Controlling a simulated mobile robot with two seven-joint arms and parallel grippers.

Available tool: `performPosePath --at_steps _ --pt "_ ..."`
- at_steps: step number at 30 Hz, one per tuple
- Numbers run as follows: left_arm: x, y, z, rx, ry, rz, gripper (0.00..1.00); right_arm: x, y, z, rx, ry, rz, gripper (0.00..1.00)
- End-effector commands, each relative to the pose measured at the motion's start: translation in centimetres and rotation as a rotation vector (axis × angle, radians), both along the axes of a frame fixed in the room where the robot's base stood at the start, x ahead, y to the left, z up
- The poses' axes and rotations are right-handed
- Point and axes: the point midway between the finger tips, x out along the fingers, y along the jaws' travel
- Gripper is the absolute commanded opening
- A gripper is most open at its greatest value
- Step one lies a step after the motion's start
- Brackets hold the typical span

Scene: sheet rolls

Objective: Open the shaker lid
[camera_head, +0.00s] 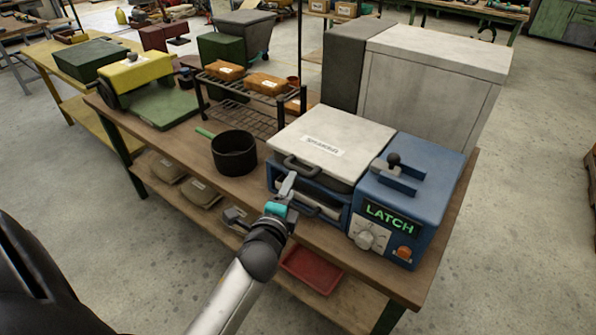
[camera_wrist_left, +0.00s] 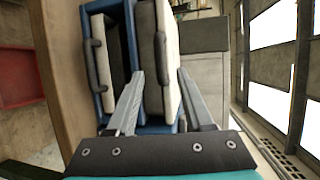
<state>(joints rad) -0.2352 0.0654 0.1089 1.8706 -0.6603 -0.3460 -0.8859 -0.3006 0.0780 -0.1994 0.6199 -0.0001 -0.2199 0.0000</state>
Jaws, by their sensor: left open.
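The shaker is a blue machine with a pale, labelled lid (camera_head: 333,138) lying down over its left part. A dark handle (camera_head: 302,166) sits on the lid's front edge; it also shows in the left wrist view (camera_wrist_left: 160,57). The right part is a blue control box (camera_head: 430,167) with a black-knobbed lever (camera_head: 393,160), a green display (camera_head: 392,218) reading LATCH, a dial and an orange button. My left gripper (camera_head: 288,180) is open just in front of the lid handle. In the left wrist view its fingers (camera_wrist_left: 160,76) are spread, with the handle lying between and slightly beyond the tips.
A black pot (camera_head: 234,153) with a green handle stands left of the shaker. A wire rack (camera_head: 245,115) with brown packages is behind it. A large grey cabinet (camera_head: 430,85) stands behind the shaker. A red tray (camera_head: 312,270) is on the lower shelf.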

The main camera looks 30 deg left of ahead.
Motion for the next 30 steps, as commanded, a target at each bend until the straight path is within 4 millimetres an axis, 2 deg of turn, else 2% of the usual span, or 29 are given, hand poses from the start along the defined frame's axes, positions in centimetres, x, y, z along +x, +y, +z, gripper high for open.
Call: performPosePath --at_steps 9,15,21,29,30 --pt "4.9 1.6 -0.9 0.000 -0.002 0.000 0.52 0.0 0.2 -0.7 0.003 0.000 -0.001 0.00" --pt "6.9 2.3 -1.4 -0.002 -0.001 0.000 0.52 0.1 0.2 -1.0 0.003 0.000 0.000 0.00" --pt "7.7 2.6 -1.5 -0.001 0.000 0.000 0.52 0.1 0.1 -1.1 0.002 -0.001 0.000 0.00" --pt "7.8 2.6 -1.5 -0.001 0.000 0.000 0.52 0.1 -0.1 -1.1 -0.002 -0.001 0.002 0.00" --pt "7.7 2.6 -1.5 -0.001 0.000 0.000 0.49 0.1 -0.1 -1.1 -0.002 -0.001 0.002 0.00"
